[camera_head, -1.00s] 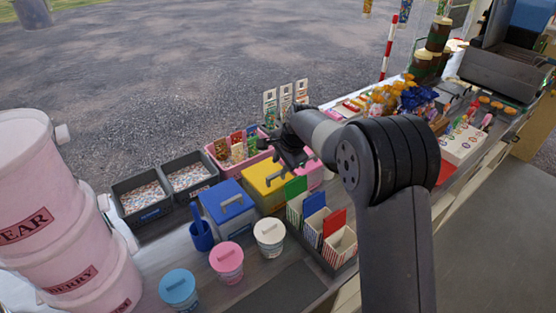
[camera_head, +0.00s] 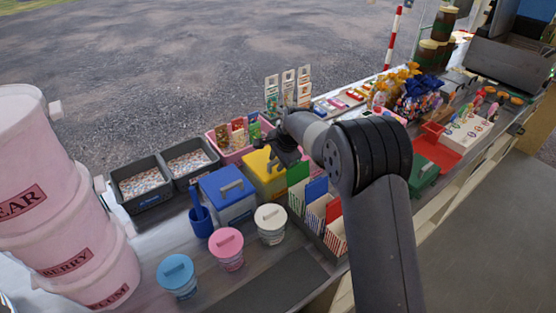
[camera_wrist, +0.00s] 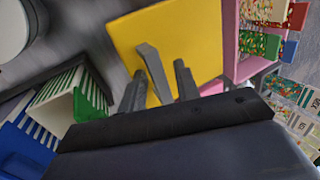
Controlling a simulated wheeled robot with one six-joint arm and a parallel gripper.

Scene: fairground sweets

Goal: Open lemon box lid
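The lemon box with a yellow lid (camera_head: 258,172) stands on the counter beside the blue-lidded box. In the wrist view its flat yellow lid (camera_wrist: 195,45) fills the upper middle, with a grey bar handle (camera_wrist: 154,70) on it. The lid looks closed. My gripper (camera_head: 284,160) is over the right side of the yellow box. In the wrist view my gripper (camera_wrist: 158,82) has its two fingers apart, one on each side of the handle's near end. I cannot tell whether they touch it. In the head view my gripper partly hides the lid and handle.
The blue-lidded box (camera_head: 228,193) is left of the yellow box. Striped paper bags (camera_head: 318,208) stand close in front on the right, and a pink crate (camera_head: 225,152) is behind. White, pink and blue tubs line the front.

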